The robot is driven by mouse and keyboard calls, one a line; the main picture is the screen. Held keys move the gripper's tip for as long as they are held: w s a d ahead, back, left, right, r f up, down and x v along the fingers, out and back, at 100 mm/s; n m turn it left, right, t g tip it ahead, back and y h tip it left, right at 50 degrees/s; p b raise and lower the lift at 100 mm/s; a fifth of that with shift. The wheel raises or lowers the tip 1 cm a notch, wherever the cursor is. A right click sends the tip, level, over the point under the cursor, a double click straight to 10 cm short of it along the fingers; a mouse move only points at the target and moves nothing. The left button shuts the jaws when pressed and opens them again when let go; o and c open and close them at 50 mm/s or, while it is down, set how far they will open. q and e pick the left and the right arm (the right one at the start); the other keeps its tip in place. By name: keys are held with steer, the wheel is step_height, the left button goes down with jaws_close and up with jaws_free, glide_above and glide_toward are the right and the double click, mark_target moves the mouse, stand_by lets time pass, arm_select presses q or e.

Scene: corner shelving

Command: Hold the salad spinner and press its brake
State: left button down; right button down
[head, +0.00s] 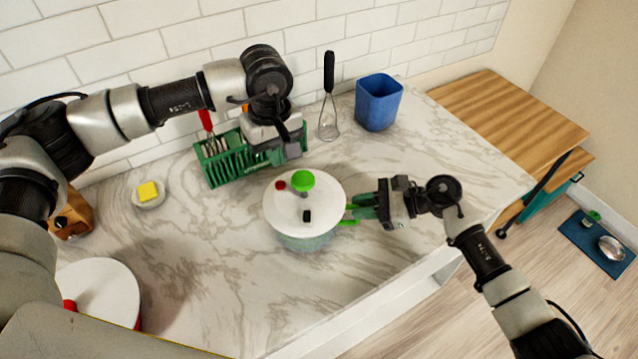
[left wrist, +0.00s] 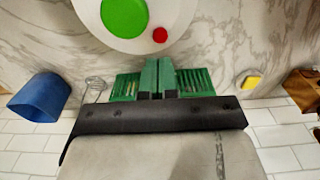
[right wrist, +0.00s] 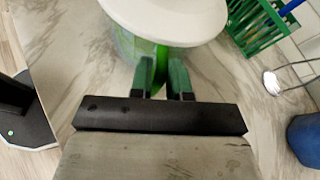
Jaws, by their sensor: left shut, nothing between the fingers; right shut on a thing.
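The salad spinner (head: 285,212) stands on the counter with a white round lid and a pale green bowl. Its lid carries a green knob (head: 303,180), a red button (head: 281,185) and a small black part (head: 307,216). The lid also shows in the left wrist view, with the knob (left wrist: 125,16) and the red button (left wrist: 160,35). My right gripper (right wrist: 166,70) is shut on the spinner's green handle (head: 348,222) at its right side. My left gripper (left wrist: 158,66) is shut and empty, behind the lid; its fingertips point toward the lid and appear apart from the button.
A green dish rack (head: 221,172) stands directly behind the spinner, under my left gripper. A whisk (head: 328,115) and blue bin (head: 376,102) are at the back. A yellow sponge (head: 148,191) lies left. The counter's front edge is close below the spinner.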

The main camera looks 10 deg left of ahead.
steer(key=c, duration=1)
jaws_free()
steer(key=v, duration=1.2)
arm_select(q)
steer(key=shift+f, duration=0.1)
arm_select(e)
steer(key=shift+s+f, duration=0.1)
